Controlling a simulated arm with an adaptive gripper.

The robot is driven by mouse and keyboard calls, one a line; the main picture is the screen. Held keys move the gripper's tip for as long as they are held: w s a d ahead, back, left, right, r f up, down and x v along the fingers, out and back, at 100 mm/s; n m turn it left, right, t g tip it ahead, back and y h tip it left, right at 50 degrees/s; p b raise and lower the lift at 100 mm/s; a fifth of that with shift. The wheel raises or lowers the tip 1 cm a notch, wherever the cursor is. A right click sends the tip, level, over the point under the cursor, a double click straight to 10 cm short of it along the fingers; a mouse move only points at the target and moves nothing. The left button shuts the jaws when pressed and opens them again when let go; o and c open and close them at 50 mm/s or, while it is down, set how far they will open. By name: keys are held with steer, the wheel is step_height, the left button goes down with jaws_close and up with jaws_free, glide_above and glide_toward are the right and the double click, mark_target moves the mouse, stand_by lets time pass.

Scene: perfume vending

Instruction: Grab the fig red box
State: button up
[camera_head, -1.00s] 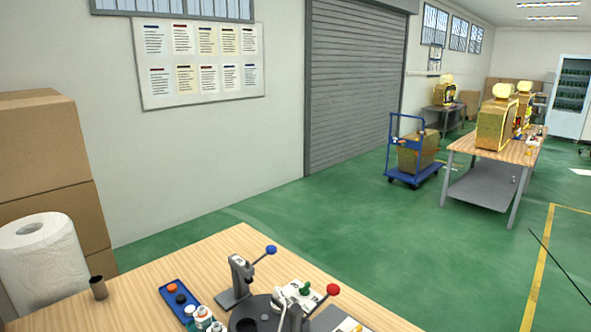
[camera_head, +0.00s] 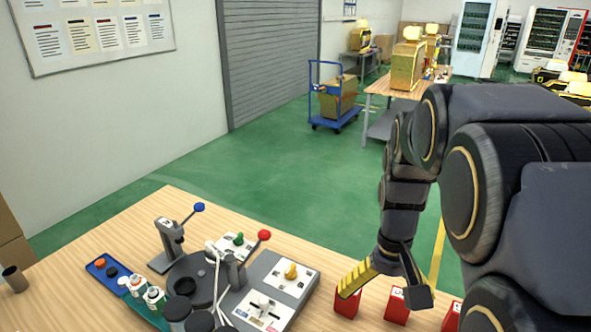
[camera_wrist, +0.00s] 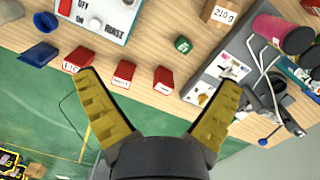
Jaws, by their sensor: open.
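Three red boxes stand in a row on the wooden table. In the wrist view, the left one (camera_wrist: 78,59) has a white label with short lettering that may read FIG. The middle one (camera_wrist: 123,73) and right one (camera_wrist: 163,80) have markings too small to read. In the head view the boxes are at the front right: one (camera_head: 347,301), one (camera_head: 397,306) and one (camera_head: 452,317), partly hidden by my arm. My gripper (camera_wrist: 160,79) is open and empty, with yellow fingers spread wide. In the head view a yellow finger (camera_head: 356,278) hangs just above the leftmost red box.
A grey press fixture (camera_head: 205,275) with red and blue lever knobs stands left of the boxes. The wrist view shows a green box (camera_wrist: 183,44), a cardboard box (camera_wrist: 221,12) and a control panel (camera_wrist: 100,15).

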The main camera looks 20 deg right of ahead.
steer(key=w+d+f+m, duration=0.2)
steer(key=w+d+f, duration=0.15)
steer(key=d, duration=0.45)
steer(key=m+t, duration=0.1)
steer(key=m, duration=0.2)
glide_toward(458, 322)
steer(key=shift+w+d+f, duration=0.25)
steer(key=shift+d+f, duration=0.2)
steer(key=shift+d, duration=0.1)
steer(key=shift+w+d+f, duration=0.25)
steer(key=shift+d+f, duration=0.15)
steer(key=shift+d, duration=0.1)
steer(key=shift+d+f, duration=0.15)
steer(key=shift+f, duration=0.5)
steer(key=f, duration=0.6)
steer(key=shift+a+f, duration=0.3)
steer(key=shift+f, duration=0.05)
steer(key=c, duration=1.2)
